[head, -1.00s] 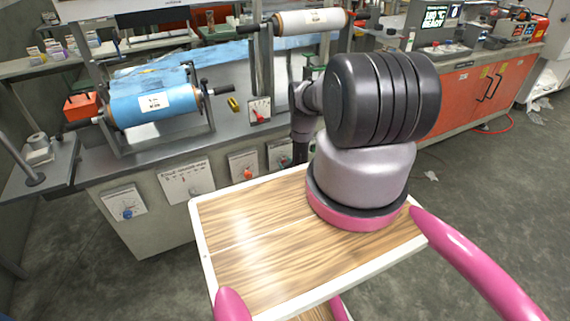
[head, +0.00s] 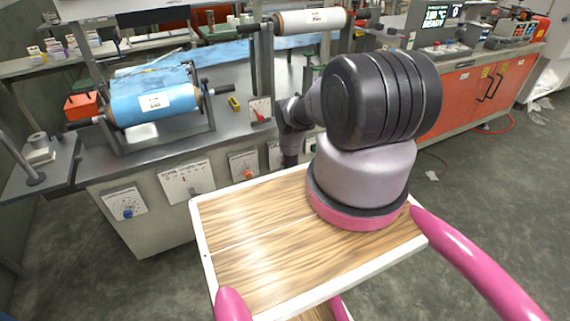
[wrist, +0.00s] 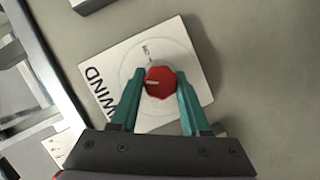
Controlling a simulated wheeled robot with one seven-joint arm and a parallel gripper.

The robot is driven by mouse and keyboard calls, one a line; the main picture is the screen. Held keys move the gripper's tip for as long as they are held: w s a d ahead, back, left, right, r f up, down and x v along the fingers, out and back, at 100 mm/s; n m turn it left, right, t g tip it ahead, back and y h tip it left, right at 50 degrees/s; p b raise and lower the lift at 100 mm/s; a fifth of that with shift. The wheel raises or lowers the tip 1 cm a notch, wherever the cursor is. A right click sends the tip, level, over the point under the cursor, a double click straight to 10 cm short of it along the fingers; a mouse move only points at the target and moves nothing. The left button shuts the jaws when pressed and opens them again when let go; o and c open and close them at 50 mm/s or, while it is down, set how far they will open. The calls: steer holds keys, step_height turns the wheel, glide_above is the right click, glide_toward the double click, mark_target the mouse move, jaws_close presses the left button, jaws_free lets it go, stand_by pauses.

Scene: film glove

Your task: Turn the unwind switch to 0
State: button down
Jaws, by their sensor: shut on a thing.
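In the wrist view, a round red switch knob (wrist: 160,82) with a pale pointer mark sits on a white plate (wrist: 118,68). The plate's printed word ends in "WIND"; its start is hidden or cropped. The pale mark points toward the left of the picture, and small lettering sits near the dial's upper edge. My gripper (wrist: 160,92) has its two green fingers on either side of the knob, shut on it. In the head view the fingers are hidden behind my arm, close to the bench's front panel.
The bench front carries a blue-knob panel (head: 127,212), a slider panel (head: 188,181) and an orange-knob panel (head: 245,167). A blue film roll (head: 155,103) and a red-lever switch (head: 259,111) are on top.

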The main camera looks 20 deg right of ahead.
stand_by(0.4)
steer(key=shift+c, duration=1.9)
jaws_free()
steer(key=v, duration=1)
steer(key=shift+s+a, duration=0.15)
steer(key=shift+s, duration=0.25)
